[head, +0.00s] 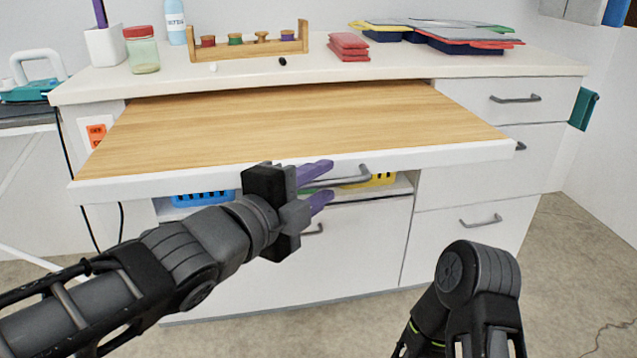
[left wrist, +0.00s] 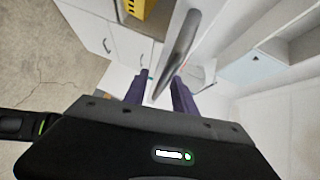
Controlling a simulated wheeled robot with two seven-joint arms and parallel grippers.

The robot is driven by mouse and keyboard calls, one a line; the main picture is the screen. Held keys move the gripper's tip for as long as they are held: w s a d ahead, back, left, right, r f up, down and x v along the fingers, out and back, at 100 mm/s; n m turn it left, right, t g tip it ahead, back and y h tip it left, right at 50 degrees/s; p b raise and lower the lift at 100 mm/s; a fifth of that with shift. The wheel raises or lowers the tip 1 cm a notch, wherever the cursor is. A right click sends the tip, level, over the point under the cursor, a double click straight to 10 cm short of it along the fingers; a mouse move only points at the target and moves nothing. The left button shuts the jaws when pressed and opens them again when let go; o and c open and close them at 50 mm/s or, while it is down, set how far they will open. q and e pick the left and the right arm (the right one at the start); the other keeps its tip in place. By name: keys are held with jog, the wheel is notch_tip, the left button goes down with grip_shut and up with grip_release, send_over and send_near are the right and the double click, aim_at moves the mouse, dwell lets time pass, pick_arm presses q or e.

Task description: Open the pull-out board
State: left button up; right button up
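The pull-out board (head: 280,125) is a wooden panel with a white front edge, and it stands far out from under the white counter. Its grey bar handle (head: 345,178) is on the front edge, right of centre. My left gripper (head: 320,186) is at the left end of the handle, its purple fingers spread apart. In the left wrist view the handle (left wrist: 180,50) runs down to the space between the fingers (left wrist: 161,92), with gaps on the sides; whether it touches a finger I cannot tell. My right arm shows at the lower right, but its gripper is out of view.
Blue (head: 200,198) and yellow (head: 380,180) bins sit on a shelf under the board. White drawers (head: 470,215) stand at right. The counter (head: 230,80) holds a jar (head: 142,50), a wooden rack (head: 250,48) and red containers (head: 348,46). The board top is bare.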

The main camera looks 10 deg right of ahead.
pick_arm(q)
jog(key=shift+s+a+r+p, duration=0.3)
jog(key=shift+p, duration=0.3)
jog(key=f+p+v, duration=0.1)
jog(key=p+v, duration=0.4)
jog(key=v, duration=0.2)
jog(key=shift+r, duration=0.25)
